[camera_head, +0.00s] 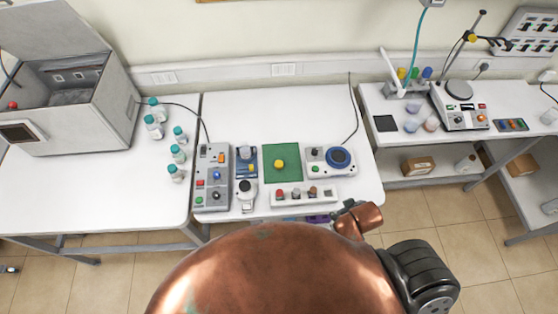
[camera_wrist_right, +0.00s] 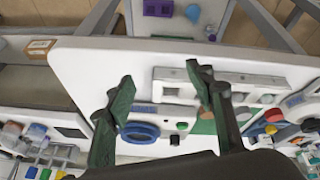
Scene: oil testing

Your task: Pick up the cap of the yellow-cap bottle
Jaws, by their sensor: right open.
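A round yellow cap (camera_head: 280,163) shows from above on the green mat (camera_head: 265,150) on the middle table; a bottle under it cannot be made out. Another yellow cap (camera_head: 402,73) stands among coloured caps at the back of the right table. I cannot tell which is the task's. In the right wrist view my right gripper (camera_wrist_right: 160,76) is open and empty above the front of the middle table. Its right finger partly covers the green mat (camera_wrist_right: 205,122), and no yellow cap is clear there. My left gripper is not in view.
Devices surround the mat, including a blue-ringed one (camera_head: 338,157) and a grey control box (camera_head: 212,178). Several teal-capped bottles (camera_head: 178,153) stand on the left table beside a large grey machine (camera_head: 95,110). The back of the middle table is mostly clear.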

